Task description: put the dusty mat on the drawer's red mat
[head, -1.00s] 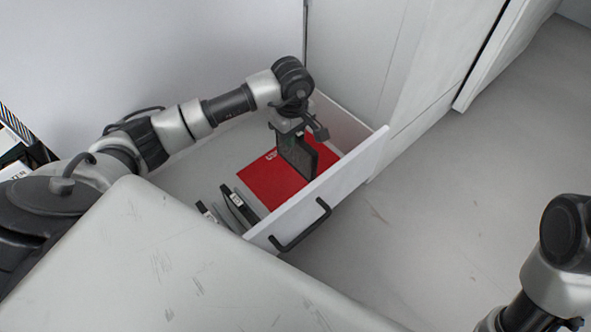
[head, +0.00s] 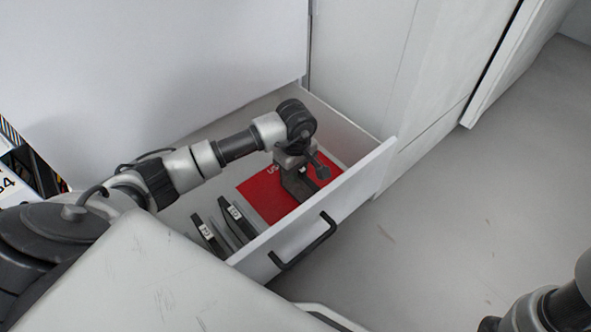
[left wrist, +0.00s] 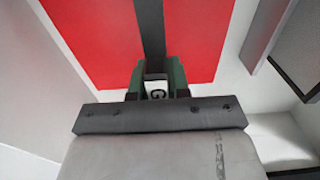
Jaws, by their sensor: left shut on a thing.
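The red mat (head: 258,198) lies on the drawer floor with white letters at its far edge; it also shows in the left wrist view (left wrist: 85,38). My left gripper (head: 302,170) is inside the drawer, shut on a dark flat slab (head: 291,184) held upright on edge over the mat's right part. In the left wrist view, the fingers (left wrist: 156,78) pinch it, with a white label marked "G" between them, and its dark edge (left wrist: 150,28) crosses the red. I cannot tell whether its bottom touches the mat. No other thing looks like a dusty mat.
The open drawer's front panel (head: 345,197) with a black handle (head: 305,246) stands close to the gripper. Labelled dark slabs (head: 237,217) stand in the drawer's near left part. A worn pale top (head: 165,285) fills the lower left.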

